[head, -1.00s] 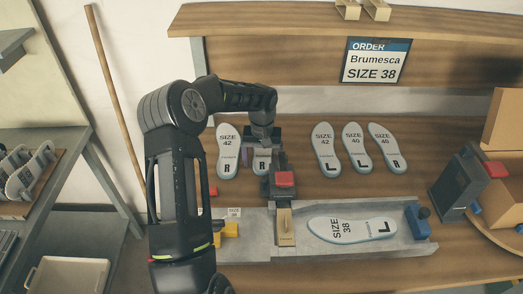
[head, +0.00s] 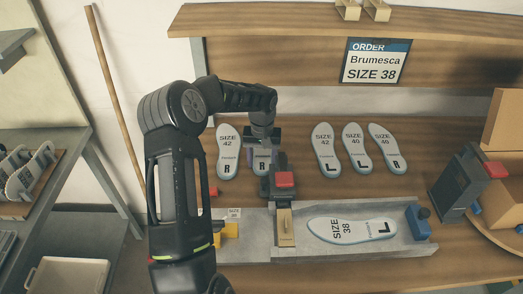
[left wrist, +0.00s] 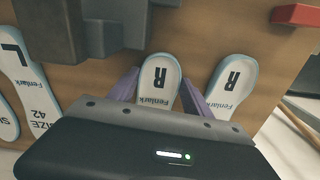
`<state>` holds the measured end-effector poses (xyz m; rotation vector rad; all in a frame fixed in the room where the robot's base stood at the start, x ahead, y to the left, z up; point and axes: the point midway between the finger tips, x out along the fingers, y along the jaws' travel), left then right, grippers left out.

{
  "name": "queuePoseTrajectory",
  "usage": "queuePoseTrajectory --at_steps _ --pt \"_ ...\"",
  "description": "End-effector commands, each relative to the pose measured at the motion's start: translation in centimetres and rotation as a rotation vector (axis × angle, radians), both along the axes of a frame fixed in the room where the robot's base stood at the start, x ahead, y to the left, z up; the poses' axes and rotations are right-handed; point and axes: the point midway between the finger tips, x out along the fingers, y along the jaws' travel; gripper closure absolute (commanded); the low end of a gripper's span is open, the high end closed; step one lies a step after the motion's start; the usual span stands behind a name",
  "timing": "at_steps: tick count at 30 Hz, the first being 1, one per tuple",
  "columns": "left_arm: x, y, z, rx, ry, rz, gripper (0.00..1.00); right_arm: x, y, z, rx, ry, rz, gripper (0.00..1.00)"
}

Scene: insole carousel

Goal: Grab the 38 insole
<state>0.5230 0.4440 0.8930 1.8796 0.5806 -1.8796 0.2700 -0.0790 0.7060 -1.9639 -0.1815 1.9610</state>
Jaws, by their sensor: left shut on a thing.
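My left gripper (head: 263,152) is shut on a white insole marked R (head: 262,168), in the back row on the table. In the left wrist view, purple fingers stand on both sides of that insole (left wrist: 160,75); its size label is hidden under the gripper. A SIZE 38 insole marked L (head: 352,230) lies in the grey tray (head: 400,250) in front. The order sign (head: 376,60) reads Brumesca SIZE 38. My right gripper is not in view.
A SIZE 42 R insole (head: 228,150) lies just left of the gripper. A SIZE 42 L insole (head: 326,150) and two SIZE 40 insoles, L (head: 357,148) and R (head: 385,148), lie to its right. A red-topped dark device (head: 281,182) stands close in front.

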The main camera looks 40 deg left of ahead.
Motion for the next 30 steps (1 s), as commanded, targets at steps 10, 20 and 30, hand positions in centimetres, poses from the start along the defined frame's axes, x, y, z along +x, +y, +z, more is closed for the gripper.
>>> queuePoseTrajectory --at_steps 10,20,30 --pt "0.0 0.0 0.4 0.001 -0.001 0.000 0.82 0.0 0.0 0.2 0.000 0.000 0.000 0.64" --pt "0.1 0.0 5.6 0.002 -0.003 0.000 0.82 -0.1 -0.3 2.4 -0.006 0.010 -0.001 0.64" --pt "0.0 0.0 9.9 0.001 -0.001 0.000 0.82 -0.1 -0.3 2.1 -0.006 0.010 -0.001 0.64"
